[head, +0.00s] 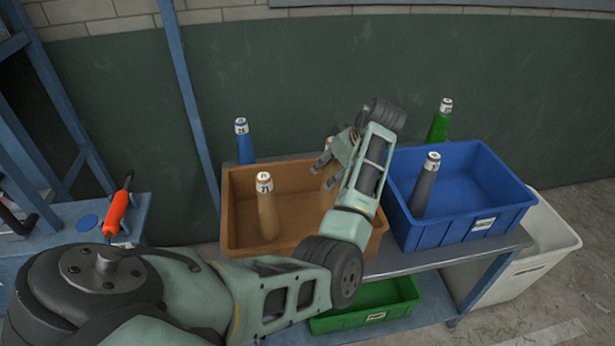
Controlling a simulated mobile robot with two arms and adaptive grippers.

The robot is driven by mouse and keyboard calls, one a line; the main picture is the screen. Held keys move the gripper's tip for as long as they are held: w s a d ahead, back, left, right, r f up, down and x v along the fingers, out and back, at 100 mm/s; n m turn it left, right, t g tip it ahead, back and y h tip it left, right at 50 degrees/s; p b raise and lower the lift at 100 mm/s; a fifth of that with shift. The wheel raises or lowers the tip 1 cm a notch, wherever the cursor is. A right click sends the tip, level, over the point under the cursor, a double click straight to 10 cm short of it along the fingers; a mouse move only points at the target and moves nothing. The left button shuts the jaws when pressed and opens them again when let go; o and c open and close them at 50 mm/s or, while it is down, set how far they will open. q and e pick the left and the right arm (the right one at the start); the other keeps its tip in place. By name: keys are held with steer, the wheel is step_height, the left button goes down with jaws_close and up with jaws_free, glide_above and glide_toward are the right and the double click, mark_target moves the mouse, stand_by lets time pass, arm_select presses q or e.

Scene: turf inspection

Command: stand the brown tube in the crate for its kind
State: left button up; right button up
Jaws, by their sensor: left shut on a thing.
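My left gripper (326,160) is over the right part of the brown crate (234,232). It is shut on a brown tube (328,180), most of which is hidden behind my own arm. Whether the tube's base touches the crate floor cannot be seen. Another brown tube (268,214) with a white cap stands in the left part of the same crate, leaning slightly. My right gripper is not in view.
A blue crate (482,225) to the right holds a grey tube (425,188). A blue tube (244,146) and a green tube (439,124) stand behind the crates. A green crate (375,300) is below the bench. A white bin (545,250) stands at right. An orange-handled tool (117,212) is at left.

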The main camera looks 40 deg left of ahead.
mark_target(330, 193)
arm_select(q)
steer(key=f, duration=0.4)
steer(key=f+p, duration=0.1)
steer(key=f, duration=0.4)
steer(key=shift+w+a, duration=0.2)
steer(key=shift+f, duration=0.25)
steer(key=o, duration=1.1)
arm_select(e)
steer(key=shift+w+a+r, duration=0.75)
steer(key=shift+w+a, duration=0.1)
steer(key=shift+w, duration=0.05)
